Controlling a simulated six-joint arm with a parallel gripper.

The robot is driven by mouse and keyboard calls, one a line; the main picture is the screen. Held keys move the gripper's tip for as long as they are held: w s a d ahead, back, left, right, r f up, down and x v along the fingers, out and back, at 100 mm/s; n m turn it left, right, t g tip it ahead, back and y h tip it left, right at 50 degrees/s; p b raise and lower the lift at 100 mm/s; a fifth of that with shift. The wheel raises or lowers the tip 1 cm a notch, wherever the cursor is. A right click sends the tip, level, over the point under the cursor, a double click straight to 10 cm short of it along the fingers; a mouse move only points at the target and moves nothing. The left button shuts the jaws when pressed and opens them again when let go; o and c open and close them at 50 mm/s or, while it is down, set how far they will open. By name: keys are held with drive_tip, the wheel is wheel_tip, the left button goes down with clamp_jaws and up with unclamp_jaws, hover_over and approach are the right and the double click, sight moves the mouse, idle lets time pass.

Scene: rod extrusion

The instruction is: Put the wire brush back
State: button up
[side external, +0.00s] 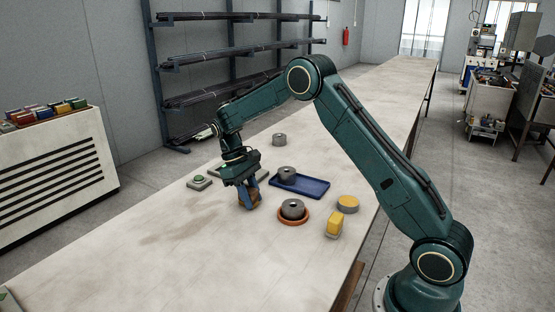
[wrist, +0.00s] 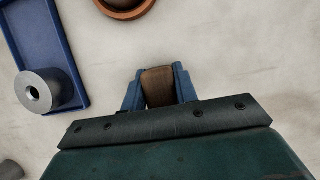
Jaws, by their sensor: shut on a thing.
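My gripper (side external: 248,192) is low over the table, left of the blue tray and the orange-brown dish. Its blue fingers are shut on the wire brush (side external: 249,201), whose brown wooden body shows between them. In the wrist view my gripper (wrist: 158,88) also holds the brush (wrist: 158,80) by its brown body. The bristles are hidden. I cannot tell whether the brush touches the table.
The blue tray (side external: 314,190) bears a grey cylinder (side external: 287,173). An orange-brown dish (side external: 293,220) holds another grey cylinder (side external: 293,207). A yellow block (side external: 334,224) and a round yellow-topped tin (side external: 347,204) stand right. The table's front left is clear.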

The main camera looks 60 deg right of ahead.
sight(249, 189)
drive_tip(key=shift+f, duration=0.1)
drive_tip(key=o, duration=0.9)
drive_tip(key=shift+o, duration=0.2)
drive_tip(key=shift+v, duration=2.8)
